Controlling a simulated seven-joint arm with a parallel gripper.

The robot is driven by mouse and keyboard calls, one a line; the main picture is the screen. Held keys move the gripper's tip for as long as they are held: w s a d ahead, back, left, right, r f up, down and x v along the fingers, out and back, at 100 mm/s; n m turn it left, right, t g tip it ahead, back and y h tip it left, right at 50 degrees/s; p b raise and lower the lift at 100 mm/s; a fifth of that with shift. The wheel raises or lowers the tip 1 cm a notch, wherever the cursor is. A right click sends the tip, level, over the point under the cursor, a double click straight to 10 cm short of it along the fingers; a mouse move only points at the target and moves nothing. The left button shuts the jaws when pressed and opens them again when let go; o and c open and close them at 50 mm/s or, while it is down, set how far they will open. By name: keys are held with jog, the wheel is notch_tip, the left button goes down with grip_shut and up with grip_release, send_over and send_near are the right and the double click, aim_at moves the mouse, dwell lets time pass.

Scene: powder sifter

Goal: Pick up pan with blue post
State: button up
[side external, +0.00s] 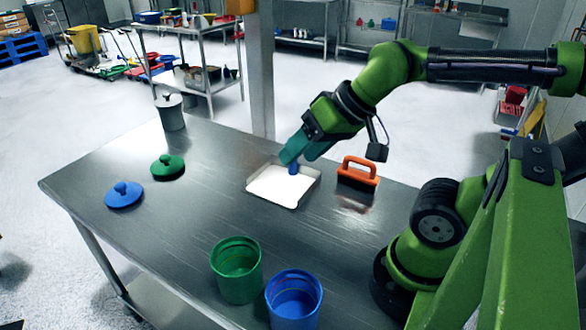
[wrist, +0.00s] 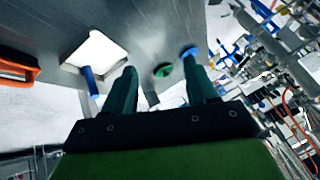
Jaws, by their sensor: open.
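The pan (side external: 272,200) is a shallow metal tray with a white interior, lying flat on the steel table. Its blue post (side external: 293,168) stands at its back right side, partly hidden by my fingers. My gripper (side external: 302,155) is open, its teal fingers just above and beside the post. In the wrist view, the pan (wrist: 97,48) and post (wrist: 91,82) appear left of my gripper (wrist: 161,70). The post is outside the gap between the fingers, close to the left one. I cannot tell if they touch.
An orange-handled brush (side external: 358,172) stands right of the pan. Green (side external: 237,270) and blue (side external: 293,300) containers stand at the table's front. Green (side external: 168,166) and blue (side external: 124,195) lids lie left, with a grey lidded container (side external: 171,112) behind. A metal column (side external: 261,75) rises behind the table.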

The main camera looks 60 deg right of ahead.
jog(key=w+d+f+m+g+h, duration=0.1)
jog(key=w+d+m+g, duration=0.1)
jog(key=w+d+m, duration=0.55)
jog(key=w+d+m+g, duration=0.25)
jog(key=d+m, duration=0.55)
jog(key=m, duration=0.6)
jog(key=w+d+f+m+g+h, duration=0.1)
jog(key=w+d+m, duration=0.4)
jog(key=d+m, duration=0.45)
jog(key=shift+m, duration=0.5)
jog(key=f, duration=0.3)
jog(key=w+a+f, duration=0.1)
jog(key=f, duration=0.7)
jog(key=shift+w+a, duration=0.2)
jog(key=shift+a, duration=0.2)
notch_tip(320, 180, down, 5)
jog(key=shift+w+f, duration=0.1)
jog(key=shift+f, duration=0.05)
grip_shut()
